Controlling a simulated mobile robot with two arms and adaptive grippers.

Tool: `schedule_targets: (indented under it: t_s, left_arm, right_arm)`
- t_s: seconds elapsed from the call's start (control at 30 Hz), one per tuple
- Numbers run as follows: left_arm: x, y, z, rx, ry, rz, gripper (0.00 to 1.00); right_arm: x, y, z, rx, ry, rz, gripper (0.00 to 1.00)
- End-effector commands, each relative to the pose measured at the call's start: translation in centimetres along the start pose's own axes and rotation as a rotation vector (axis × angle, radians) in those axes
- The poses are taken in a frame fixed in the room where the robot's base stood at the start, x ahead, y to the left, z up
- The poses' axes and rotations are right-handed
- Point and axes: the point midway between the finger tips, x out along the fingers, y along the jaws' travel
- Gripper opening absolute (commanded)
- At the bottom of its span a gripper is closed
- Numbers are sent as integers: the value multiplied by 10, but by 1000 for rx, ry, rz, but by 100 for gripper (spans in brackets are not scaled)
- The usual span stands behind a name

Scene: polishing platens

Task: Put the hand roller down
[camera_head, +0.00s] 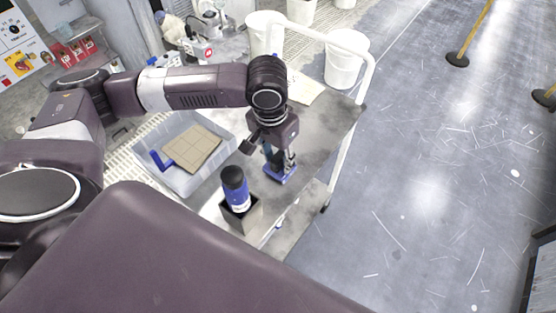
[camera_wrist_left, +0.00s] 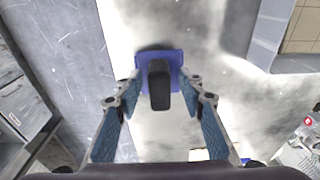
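The hand roller, as I take it, is a blue piece with a black upright handle (camera_wrist_left: 159,88). In the head view its blue base (camera_head: 281,175) rests on the grey cart top (camera_head: 318,143). My left gripper (camera_head: 279,160) points down over it. In the left wrist view the left gripper's fingers (camera_wrist_left: 159,84) are apart, one on each side of the handle, with a gap showing on both sides. The head view hides most of the handle behind the gripper. My right gripper is not in view.
A blue bottle with a black cap (camera_head: 236,188) stands in a dark square holder (camera_head: 243,218) near the roller. A clear bin (camera_head: 206,125) left of it holds a tan tiled board (camera_head: 193,149) and a blue-handled item (camera_head: 158,161). A white rail (camera_head: 350,113) edges the cart.

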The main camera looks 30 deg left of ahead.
Motion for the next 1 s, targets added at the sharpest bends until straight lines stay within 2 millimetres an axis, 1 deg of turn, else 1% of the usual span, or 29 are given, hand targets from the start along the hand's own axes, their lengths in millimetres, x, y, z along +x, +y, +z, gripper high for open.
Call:
schedule_targets:
  t_s: [0.03,0.3,0.4,0.5,0.6,0.7,1.0]
  left_arm:
    - [-10,0,-2,-1,7,1,36]
    - [-73,0,-2,1,9,1,36]
    - [-93,0,-2,0,8,2,36]
    - [-108,0,-2,0,7,1,36]
    - [-117,0,-2,0,5,1,36]
    - [-121,0,-1,0,5,1,36]
    - [-122,0,-1,0,5,1,36]
  right_arm:
    - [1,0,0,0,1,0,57]
    - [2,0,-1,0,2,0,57]
    - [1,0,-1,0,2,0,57]
    - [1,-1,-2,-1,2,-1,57]
    - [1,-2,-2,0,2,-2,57]
    - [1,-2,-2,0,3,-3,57]
    - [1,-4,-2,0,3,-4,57]
